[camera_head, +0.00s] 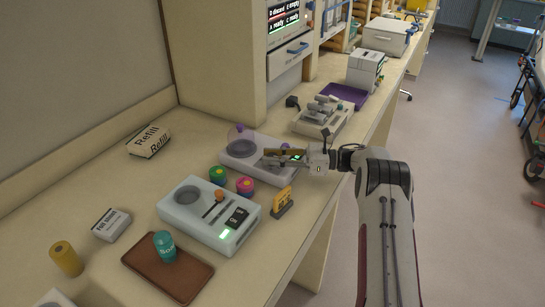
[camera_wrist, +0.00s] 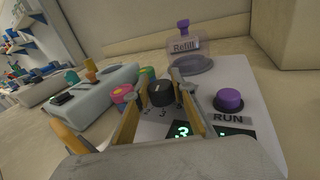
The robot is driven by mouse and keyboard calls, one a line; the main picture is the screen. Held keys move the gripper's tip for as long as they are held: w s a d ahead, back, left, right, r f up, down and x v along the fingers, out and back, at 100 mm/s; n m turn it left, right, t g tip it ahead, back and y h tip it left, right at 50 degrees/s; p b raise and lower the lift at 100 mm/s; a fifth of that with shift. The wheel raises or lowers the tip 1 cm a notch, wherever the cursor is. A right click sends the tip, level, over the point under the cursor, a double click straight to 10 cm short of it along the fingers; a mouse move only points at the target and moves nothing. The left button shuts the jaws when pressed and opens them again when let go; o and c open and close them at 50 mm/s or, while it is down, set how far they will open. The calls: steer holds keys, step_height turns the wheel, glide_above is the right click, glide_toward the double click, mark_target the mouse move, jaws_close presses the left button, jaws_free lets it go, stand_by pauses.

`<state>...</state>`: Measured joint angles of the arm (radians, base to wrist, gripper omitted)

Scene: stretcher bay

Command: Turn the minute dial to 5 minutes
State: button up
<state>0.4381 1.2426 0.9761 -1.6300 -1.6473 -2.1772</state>
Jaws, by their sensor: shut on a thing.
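The minute dial (camera_wrist: 161,93) is a black knob on a white device (camera_wrist: 258,82), with small printed numbers beside it, a 3 among them. My gripper (camera_wrist: 154,88) is shut on the dial, one finger on each side. In the head view my gripper (camera_head: 271,156) reaches from the right over the same white device (camera_head: 238,150) and hides the dial. A green display (camera_wrist: 181,130) near the dial seems to read 3. A second display (camera_wrist: 236,133) is partly hidden by my gripper. A purple button (camera_wrist: 229,99) above the RUN label is to the right.
A clear lidded chamber with a purple knob (camera_wrist: 183,27) stands behind the dial. Left of the device are green and pink containers (camera_head: 245,185), a second white device (camera_head: 188,222) and a yellow sign (camera_head: 283,201). A brown tray (camera_head: 140,262) lies nearer.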

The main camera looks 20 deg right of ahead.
steer(key=o, duration=0.9)
steer(key=shift+w+r, duration=0.1)
steer(key=shift+r, duration=0.1)
steer(key=shift+o, duration=1.1)
steer(key=shift+f, duration=0.1)
steer(key=shift+d, duration=0.15)
steer(key=shift+v, duration=5.9)
